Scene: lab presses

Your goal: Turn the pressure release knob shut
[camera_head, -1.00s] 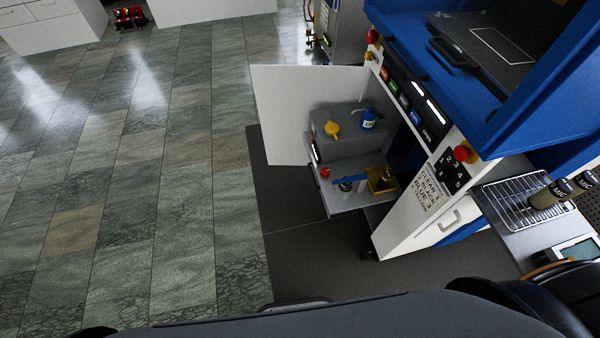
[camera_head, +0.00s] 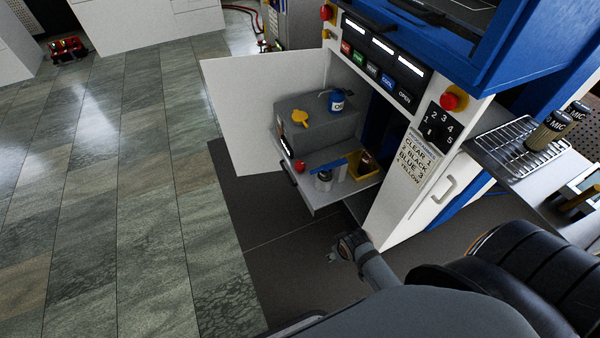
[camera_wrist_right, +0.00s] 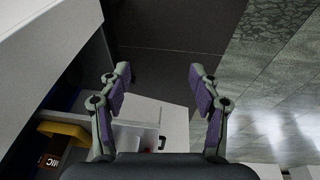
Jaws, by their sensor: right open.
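A yellow knob with a lever shape (camera_head: 300,118) sits on top of a grey box unit (camera_head: 325,130) inside the open cabinet. A red knob (camera_head: 300,166) is low at the front left of the pull-out shelf (camera_head: 330,197). I cannot tell for sure which one is the pressure release knob. My right gripper (camera_head: 336,256) is below and in front of the shelf, apart from both knobs. In the right wrist view its fingers (camera_wrist_right: 159,80) are spread and empty, and neither knob is clearly seen there. My left gripper is not in view.
A white cabinet door (camera_head: 245,110) stands open at the left. A blue bottle (camera_head: 337,101) stands on the grey unit. A yellow tray (camera_head: 364,177) and a blue-handled item (camera_head: 328,172) are on the shelf. The white press panel (camera_head: 410,195) rises at the right. Floor in front is clear.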

